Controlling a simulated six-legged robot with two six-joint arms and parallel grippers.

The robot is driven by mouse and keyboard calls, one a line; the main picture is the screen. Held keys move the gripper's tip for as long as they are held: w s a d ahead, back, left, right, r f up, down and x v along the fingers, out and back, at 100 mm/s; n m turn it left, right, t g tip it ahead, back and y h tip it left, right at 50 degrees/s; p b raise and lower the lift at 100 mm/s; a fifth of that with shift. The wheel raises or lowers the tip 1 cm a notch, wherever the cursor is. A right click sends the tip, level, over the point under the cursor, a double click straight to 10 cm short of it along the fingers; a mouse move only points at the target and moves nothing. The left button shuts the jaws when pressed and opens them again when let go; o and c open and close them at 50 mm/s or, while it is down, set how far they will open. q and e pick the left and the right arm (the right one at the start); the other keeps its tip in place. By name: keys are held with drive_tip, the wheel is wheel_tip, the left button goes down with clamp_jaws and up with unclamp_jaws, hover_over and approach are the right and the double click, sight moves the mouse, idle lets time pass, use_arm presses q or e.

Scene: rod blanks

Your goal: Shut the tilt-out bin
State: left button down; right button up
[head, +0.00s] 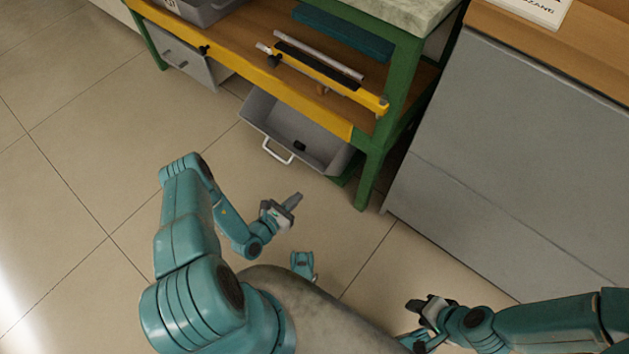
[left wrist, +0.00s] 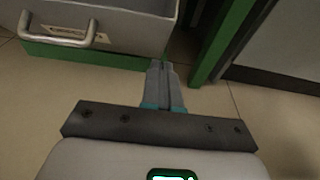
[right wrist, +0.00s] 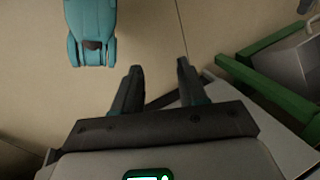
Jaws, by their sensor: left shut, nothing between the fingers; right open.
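The tilt-out bin (head: 272,118) is a grey box under the workbench, tipped out from the green frame with its top open. Its pale handle (head: 277,152) is on the front, and a small dark thing (head: 299,146) shows inside. My left gripper (head: 297,198) is shut and empty, low in front of the bin and apart from the handle. In the left wrist view its fingertips (left wrist: 158,66) point just right of the bin front (left wrist: 120,22); the handle (left wrist: 58,33) is to the left. My right gripper (head: 413,304) is open and empty, well away from the bin.
The workbench has a green leg (head: 369,180) right of the bin and a yellow front rail (head: 290,95) above it. A second grey bin (head: 190,68) sits further left under the bench. A grey cabinet (head: 500,150) stands at right. The tiled floor before the bin is clear.

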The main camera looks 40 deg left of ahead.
use_arm(q)
drive_tip(key=w+r+b, duration=0.1)
drive_tip(key=w+b, duration=0.1)
drive_tip(key=w, duration=0.6)
drive_tip(key=shift+w+d, duration=0.25)
drive_tip(key=shift+d, duration=0.2)
use_arm(e)
drive_tip(key=f, duration=0.1)
drive_tip(key=w+f, duration=0.1)
drive_tip(key=f, duration=0.1)
drive_tip(key=shift+w+d+f+t, duration=0.1)
drive_tip(key=shift+w+t, duration=0.2)
drive_tip(key=shift+w, duration=0.05)
use_arm(q)
drive_tip(key=shift+a+r, duration=0.1)
drive_tip(key=shift+r, duration=0.05)
use_arm(e)
drive_tip(key=shift+d, duration=0.1)
